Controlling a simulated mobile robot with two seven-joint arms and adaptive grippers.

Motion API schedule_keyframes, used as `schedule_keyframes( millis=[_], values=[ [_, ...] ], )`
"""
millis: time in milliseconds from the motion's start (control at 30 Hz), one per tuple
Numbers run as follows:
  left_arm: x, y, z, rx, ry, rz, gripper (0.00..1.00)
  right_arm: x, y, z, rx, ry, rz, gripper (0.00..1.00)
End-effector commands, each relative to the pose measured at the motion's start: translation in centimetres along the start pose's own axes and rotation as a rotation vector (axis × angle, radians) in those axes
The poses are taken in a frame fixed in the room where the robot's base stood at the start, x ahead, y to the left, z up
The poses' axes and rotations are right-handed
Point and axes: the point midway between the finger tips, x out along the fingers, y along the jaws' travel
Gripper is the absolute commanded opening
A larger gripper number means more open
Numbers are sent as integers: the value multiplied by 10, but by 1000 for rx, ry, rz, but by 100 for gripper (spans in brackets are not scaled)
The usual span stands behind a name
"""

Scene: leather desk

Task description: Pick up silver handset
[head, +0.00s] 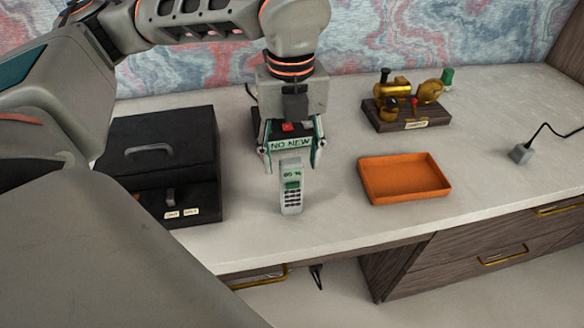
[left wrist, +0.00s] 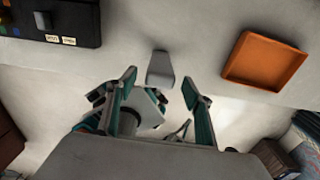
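The silver handset (head: 291,200) has a small green screen and a keypad. It is near the middle of the desk in the head view, in front of a dark device with a "NO NEW" display (head: 290,143). My left gripper (head: 290,168) is above and behind it, pointing down, with its fingers apart. In the left wrist view the handset (left wrist: 160,70) shows as a grey block just beyond and between the two open fingertips (left wrist: 160,78), with gaps on both sides. I cannot tell whether the handset rests on anything. My right gripper is not in view.
A black box (head: 160,150) with a handle stands at the left. An orange tray (head: 405,178) lies to the right of the handset. A brass model on a wooden base (head: 405,118) is at the back. A grey plug-like block (head: 521,153) with a cable is at far right.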

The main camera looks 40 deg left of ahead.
Motion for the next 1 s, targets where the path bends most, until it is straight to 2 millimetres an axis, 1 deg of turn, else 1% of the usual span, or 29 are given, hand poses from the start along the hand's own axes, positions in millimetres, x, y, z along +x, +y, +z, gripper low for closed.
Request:
schedule_keyframes(
  millis=[33, 67, 100, 200, 467, 567, 667, 767, 833, 967, 1000],
  values=[
    [0, 0, 0, 0, 0, 0, 41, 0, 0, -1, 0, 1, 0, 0],
    [0, 0, 0, 0, 0, 0, 33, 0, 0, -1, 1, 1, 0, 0],
    [0, 0, 0, 0, 0, 0, 23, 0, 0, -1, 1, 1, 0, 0],
    [0, 0, 0, 0, 0, 0, 0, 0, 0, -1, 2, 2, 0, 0],
    [-1, 0, 0, 0, 0, 0, 0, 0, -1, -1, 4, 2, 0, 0],
    [-4, 0, 0, 0, -1, -1, 0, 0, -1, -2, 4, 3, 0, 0],
    [-11, 0, 0, -1, -2, -2, 0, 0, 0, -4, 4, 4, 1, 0],
    [-24, -1, 0, -1, -4, -5, 0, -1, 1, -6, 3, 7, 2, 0],
    [-36, -1, 0, -1, -4, -6, 0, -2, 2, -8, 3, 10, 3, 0],
    [-68, -1, 0, -1, -7, -10, 0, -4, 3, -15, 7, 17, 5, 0],
    [-80, -1, 0, -2, -7, -9, 0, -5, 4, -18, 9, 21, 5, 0]
  ],
)
